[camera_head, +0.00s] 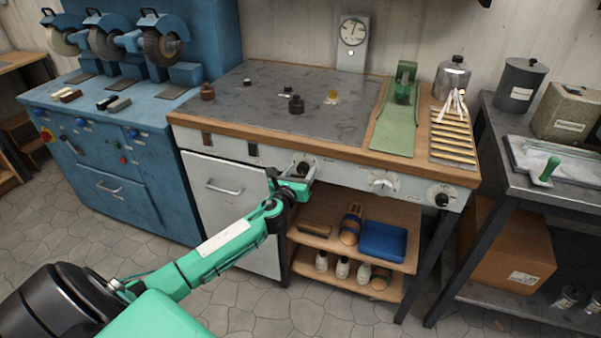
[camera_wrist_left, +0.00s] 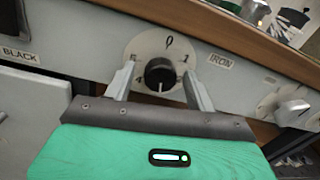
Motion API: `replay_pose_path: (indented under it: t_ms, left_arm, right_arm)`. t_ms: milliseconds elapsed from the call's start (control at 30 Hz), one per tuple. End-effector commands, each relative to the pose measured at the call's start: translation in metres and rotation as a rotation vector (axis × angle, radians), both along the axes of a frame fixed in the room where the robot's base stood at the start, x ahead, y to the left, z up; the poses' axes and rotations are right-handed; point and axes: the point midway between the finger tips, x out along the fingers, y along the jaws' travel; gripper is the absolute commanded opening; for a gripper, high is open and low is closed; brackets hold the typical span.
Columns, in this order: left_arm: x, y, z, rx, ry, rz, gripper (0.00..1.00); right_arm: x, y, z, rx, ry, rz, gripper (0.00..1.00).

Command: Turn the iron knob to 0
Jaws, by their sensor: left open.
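The iron knob (camera_wrist_left: 160,75) is a round black knob on a pale dial plate (camera_wrist_left: 148,44), with the label IRON (camera_wrist_left: 221,61) to its right. The dial shows 0 at the top, 4 at the left and 1 at the right. A light mark on the knob seems to point down, away from the 0. My left gripper (camera_wrist_left: 158,86) is open, with one finger on each side of the knob; I cannot tell if they touch it. In the head view, my left gripper (camera_head: 303,178) is at the bench's front panel, partly hiding the knob (camera_head: 303,168). My right gripper is out of view.
A white lever-like knob (camera_head: 383,184) and another black knob (camera_head: 442,199) sit further right on the same panel. Above is the wooden bench edge (camera_head: 340,152); below are open shelves with a blue tray (camera_head: 383,240). A cabinet door (camera_head: 226,205) is to the left.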

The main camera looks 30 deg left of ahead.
Motion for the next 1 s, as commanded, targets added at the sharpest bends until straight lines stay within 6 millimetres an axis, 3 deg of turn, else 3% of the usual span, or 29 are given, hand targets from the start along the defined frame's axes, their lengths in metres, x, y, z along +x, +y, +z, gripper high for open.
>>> replay_pose_path:
  t_ms: [67,200,300,667,1000]
  left_arm:
    - [0.000,0.000,0.000,0.000,0.000,0.000,0.54]
    - [0.000,0.000,0.000,0.000,0.000,0.000,0.26]
    - [0.000,0.000,0.000,0.000,0.000,0.000,0.11]
    - [0.000,0.000,-0.001,-0.059,-0.014,0.001,0.11]
    - [-0.001,-0.001,-0.002,-0.302,-0.071,0.001,0.11]
  right_arm:
    - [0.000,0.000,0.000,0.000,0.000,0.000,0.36]
    - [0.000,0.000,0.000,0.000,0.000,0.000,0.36]
    - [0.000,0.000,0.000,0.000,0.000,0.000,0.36]
    - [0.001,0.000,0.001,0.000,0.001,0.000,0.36]
    - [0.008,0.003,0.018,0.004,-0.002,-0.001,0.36]
